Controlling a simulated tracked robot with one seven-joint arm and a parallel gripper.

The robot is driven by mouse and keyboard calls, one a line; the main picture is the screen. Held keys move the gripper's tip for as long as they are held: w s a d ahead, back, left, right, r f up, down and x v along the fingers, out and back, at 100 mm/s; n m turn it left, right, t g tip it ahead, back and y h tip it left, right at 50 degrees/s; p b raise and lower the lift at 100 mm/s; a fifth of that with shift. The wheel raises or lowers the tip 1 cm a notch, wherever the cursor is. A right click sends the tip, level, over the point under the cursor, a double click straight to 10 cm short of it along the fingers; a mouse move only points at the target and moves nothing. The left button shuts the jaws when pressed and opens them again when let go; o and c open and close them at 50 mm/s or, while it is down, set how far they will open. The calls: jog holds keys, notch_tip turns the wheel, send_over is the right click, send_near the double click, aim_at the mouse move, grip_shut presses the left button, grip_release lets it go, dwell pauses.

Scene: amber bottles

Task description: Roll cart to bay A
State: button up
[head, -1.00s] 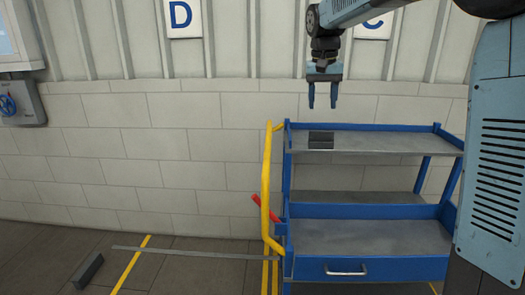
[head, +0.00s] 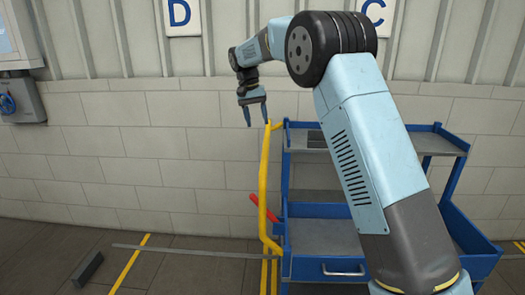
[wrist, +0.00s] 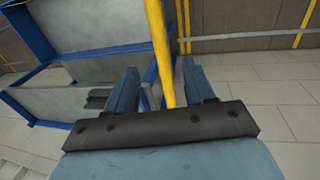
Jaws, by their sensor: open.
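The blue cart (head: 300,212) has grey shelves, a drawer and a yellow push handle (head: 263,190) on its left side. A red lever (head: 266,208) sticks out by the handle. My gripper (head: 255,124) is open, pointing down at the top end of the handle, just left of the cart's top shelf. In the wrist view the handle (wrist: 160,50) runs between the two open fingers (wrist: 160,82); I cannot tell how deep it sits between them. The fingers are not closed on it. My arm hides part of the cart's shelves and drawer. No sign for bay A shows.
Yellow floor lines (head: 128,268) mark bays. A dark block (head: 87,269) lies on the floor at left, near a thin grey strip (head: 190,251). A dark flat item (head: 316,139) lies on the top shelf.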

aim_at(264, 151)
jog(key=d+f, duration=0.1)
jog(key=f, duration=0.7)
jog(key=d+f, duration=0.1)
jog(key=f, duration=0.3)
jog(key=shift+d+f, duration=0.25)
jog(key=shift+d, duration=0.1)
jog(key=shift+c, duration=0.5)
grip_shut()
